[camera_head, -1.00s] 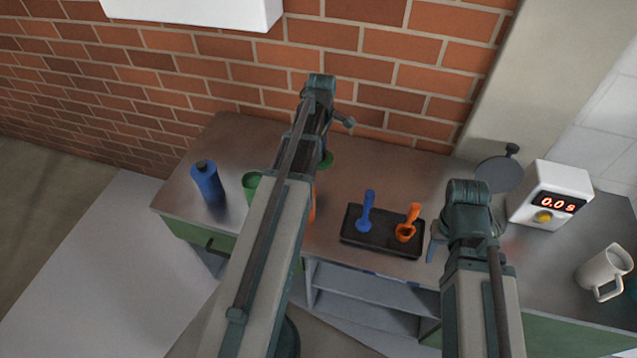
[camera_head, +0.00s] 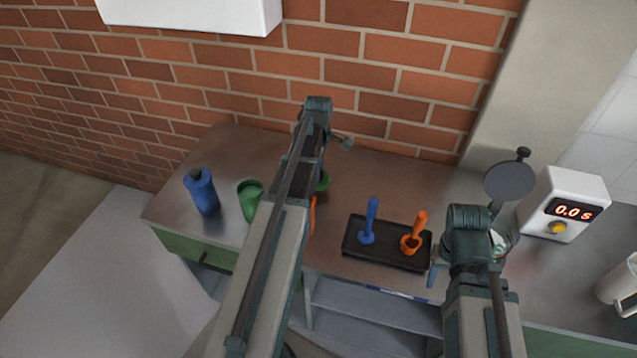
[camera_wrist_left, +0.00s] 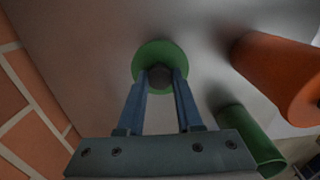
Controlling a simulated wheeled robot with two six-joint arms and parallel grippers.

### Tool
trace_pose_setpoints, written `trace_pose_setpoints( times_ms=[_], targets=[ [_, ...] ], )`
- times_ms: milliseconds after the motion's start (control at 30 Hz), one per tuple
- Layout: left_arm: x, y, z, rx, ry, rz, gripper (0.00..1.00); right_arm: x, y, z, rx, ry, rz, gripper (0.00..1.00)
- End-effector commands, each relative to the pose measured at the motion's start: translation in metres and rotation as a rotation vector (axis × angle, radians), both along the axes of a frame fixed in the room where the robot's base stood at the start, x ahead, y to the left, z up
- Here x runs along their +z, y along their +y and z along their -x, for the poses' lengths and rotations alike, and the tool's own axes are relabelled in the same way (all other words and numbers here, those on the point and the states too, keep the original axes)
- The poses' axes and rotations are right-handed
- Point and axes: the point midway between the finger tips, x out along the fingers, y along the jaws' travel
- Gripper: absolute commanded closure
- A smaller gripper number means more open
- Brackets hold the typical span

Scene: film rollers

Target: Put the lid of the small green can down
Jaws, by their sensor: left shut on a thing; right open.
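The small green can (camera_head: 249,201) stands open on the counter, left of my left arm; it also shows at lower right in the left wrist view (camera_wrist_left: 252,142). Its round green lid (camera_wrist_left: 148,55) has a dark knob (camera_wrist_left: 160,77) in the left wrist view. My left gripper (camera_wrist_left: 160,78) is shut on that knob. In the head view the lid (camera_head: 323,181) is mostly hidden behind my left arm. I cannot tell whether it touches the counter. My right gripper (camera_head: 440,268) is open near the counter's front, its fingers mostly hidden by its arm.
An orange can (camera_wrist_left: 278,72) stands close right of the lid in the left wrist view. A blue bottle (camera_head: 201,191) is at the left. A black tray (camera_head: 385,258) holds blue and orange scoops. A timer box (camera_head: 565,205), a dark disc (camera_head: 510,182) and a white mug (camera_head: 618,286) are right.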

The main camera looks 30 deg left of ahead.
Motion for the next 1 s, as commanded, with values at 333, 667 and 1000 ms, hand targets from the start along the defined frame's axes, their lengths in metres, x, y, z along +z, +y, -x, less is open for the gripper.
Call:
trace_pose_setpoints(
  times_ms=[333, 667, 1000],
  targets=[
    [-0.036, 0.0, 0.0, 0.0, 0.0, 0.0, 1.0, -0.036, 0.0, 0.0, 0.0, 0.0, 0.0, 0.5],
    [-0.036, 0.0, 0.0, 0.0, 0.0, 0.0, 1.0, -0.036, 0.0, 0.0, 0.0, 0.0, 0.0, 0.5],
    [-0.039, 0.0, 0.0, 0.0, 0.0, 0.0, 0.36, -0.039, 0.0, 0.0, 0.0, 0.0, 0.0, 0.5]
  ],
)
